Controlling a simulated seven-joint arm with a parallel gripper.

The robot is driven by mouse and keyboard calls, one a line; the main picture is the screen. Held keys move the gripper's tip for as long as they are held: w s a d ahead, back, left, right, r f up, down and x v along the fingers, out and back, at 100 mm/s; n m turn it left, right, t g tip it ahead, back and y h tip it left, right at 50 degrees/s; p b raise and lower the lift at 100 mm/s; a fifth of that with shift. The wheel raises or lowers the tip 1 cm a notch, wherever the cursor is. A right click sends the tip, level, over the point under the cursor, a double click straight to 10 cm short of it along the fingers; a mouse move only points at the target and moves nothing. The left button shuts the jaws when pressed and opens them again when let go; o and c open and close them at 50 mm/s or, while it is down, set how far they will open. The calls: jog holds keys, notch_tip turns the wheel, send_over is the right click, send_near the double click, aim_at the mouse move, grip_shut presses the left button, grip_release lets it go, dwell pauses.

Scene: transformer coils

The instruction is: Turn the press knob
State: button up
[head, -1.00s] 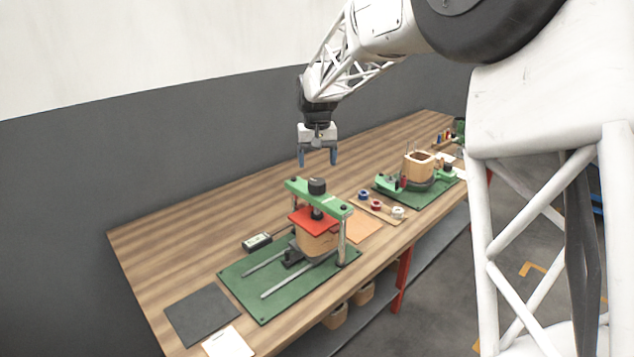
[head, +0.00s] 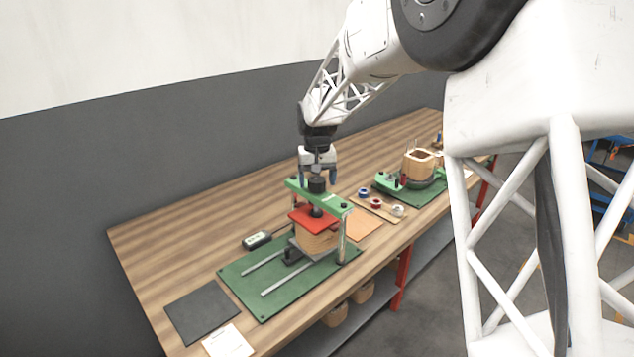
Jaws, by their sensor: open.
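The press knob (head: 317,184) is a dark cylinder on top of the green crossbar (head: 334,200) of the press. Below it a red plate (head: 308,217) lies over a wooden coil block (head: 316,240). My gripper (head: 317,178) points down from above at the knob. Whether the fingers touch the knob cannot be told.
The press stands on a green base (head: 255,290) with rails. A small grey control box (head: 257,239) lies behind it. To the right are a tray of coloured spools (head: 377,202) and a second green fixture (head: 420,180). A dark mat (head: 202,310) lies at front left.

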aim_at(317, 179)
jog(key=shift+f, duration=0.45)
jog(key=c, duration=0.9)
jog(key=shift+m, duration=0.4)
jog(key=o, duration=0.9)
jog(key=shift+r, duration=3.9)
